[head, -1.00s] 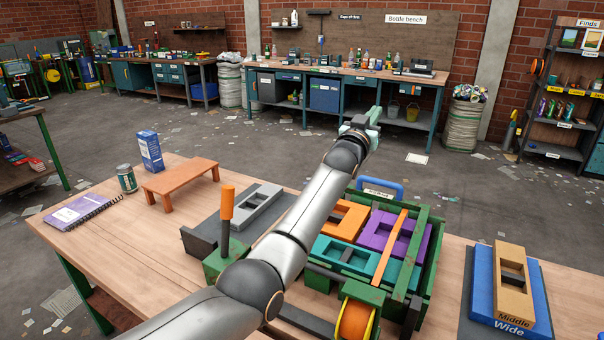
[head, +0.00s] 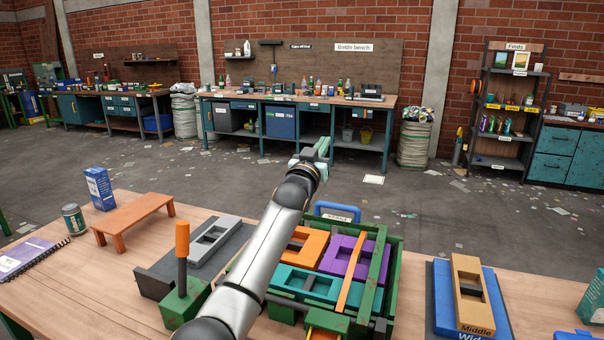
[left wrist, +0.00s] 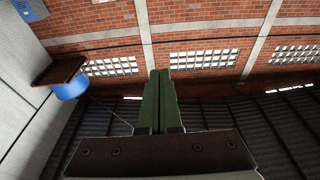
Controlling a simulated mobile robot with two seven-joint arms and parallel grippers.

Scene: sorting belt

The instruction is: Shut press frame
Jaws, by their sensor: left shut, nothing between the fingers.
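The green press frame (head: 376,275) stands on the workbench at centre right in the head view. It holds a teal block (head: 312,284), an orange block (head: 304,246) and a purple block (head: 335,256), with an orange strip (head: 350,272) lying across. A blue handle (head: 338,208) rises at its far edge. My left gripper (head: 317,150) is up beyond that far edge, apart from the handle, and is shut and empty. Its closed green fingers (left wrist: 155,100) point at the brick wall and roof in the left wrist view. My left arm hides the frame's left part. My right gripper is not visible.
A green base with an upright orange-topped lever (head: 182,262) stands left of the frame, beside a grey block (head: 215,242). A wooden block marked Middle (head: 465,270) lies on a blue Wide block (head: 442,315) at right. An orange stand (head: 134,215) and blue box (head: 98,188) are at left.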

